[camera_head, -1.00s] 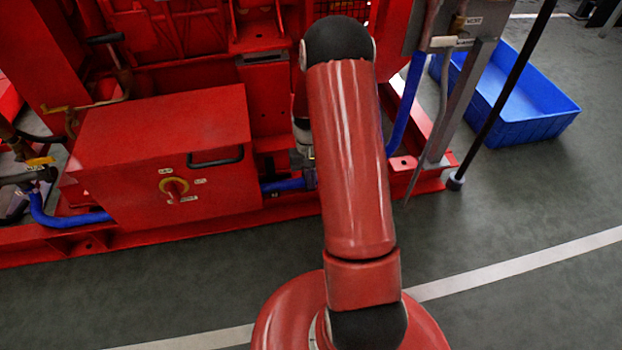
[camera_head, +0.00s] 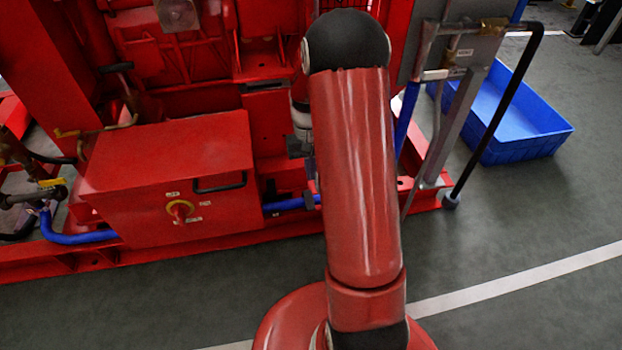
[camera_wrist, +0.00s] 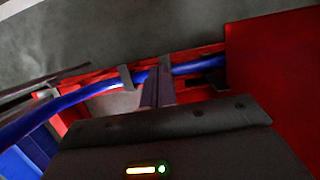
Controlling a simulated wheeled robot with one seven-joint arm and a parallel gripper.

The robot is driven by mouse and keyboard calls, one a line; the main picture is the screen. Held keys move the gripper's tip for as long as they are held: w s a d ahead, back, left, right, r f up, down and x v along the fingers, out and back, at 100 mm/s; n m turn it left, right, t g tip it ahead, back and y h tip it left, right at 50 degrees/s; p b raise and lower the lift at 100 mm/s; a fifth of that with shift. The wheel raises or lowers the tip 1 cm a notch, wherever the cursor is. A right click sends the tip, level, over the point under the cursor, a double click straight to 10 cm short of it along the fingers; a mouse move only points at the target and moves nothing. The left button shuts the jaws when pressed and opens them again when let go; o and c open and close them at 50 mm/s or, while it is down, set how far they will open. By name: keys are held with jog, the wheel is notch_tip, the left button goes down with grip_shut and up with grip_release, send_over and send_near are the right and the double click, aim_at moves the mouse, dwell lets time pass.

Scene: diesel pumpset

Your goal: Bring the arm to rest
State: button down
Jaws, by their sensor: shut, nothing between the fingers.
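My arm (camera_head: 355,180) rises from the lower middle of the head view and bends at a dark elbow joint in front of the red pumpset. My gripper is mostly hidden behind the arm there; a small grey and dark part of the wrist shows at the arm's left edge. In the wrist view my gripper (camera_wrist: 158,85) is shut and empty, its dark fingers pointing at the red base frame. A blue hose (camera_wrist: 95,90) runs behind the fingers; I cannot tell how close it is.
A red box (camera_head: 170,180) with a yellow-and-red knob (camera_head: 180,209) stands left of the arm. A dark pole (camera_head: 497,115) and grey panel stand to the right. A blue crate (camera_head: 530,145) lies on the floor at right. The floor in front is clear.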

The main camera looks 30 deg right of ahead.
jog(key=s+a+r+n+t+h+p, duration=0.1)
jog(key=s+a+r+t+p, duration=0.2)
jog(key=r, duration=0.7)
jog(key=s+a+r+t, duration=0.1)
jog(key=s+a+r, duration=0.3)
jog(key=r, duration=0.6)
jog(key=s+a+r+n+t+p, duration=0.2)
jog(key=s+a+r, duration=0.4)
jog(key=s+r, duration=0.3)
jog(key=s+t+p, duration=0.1)
jog(key=s+t, duration=0.1)
jog(key=s, duration=0.2)
jog(key=shift+s+r, duration=0.15)
jog(key=shift+r, duration=0.15)
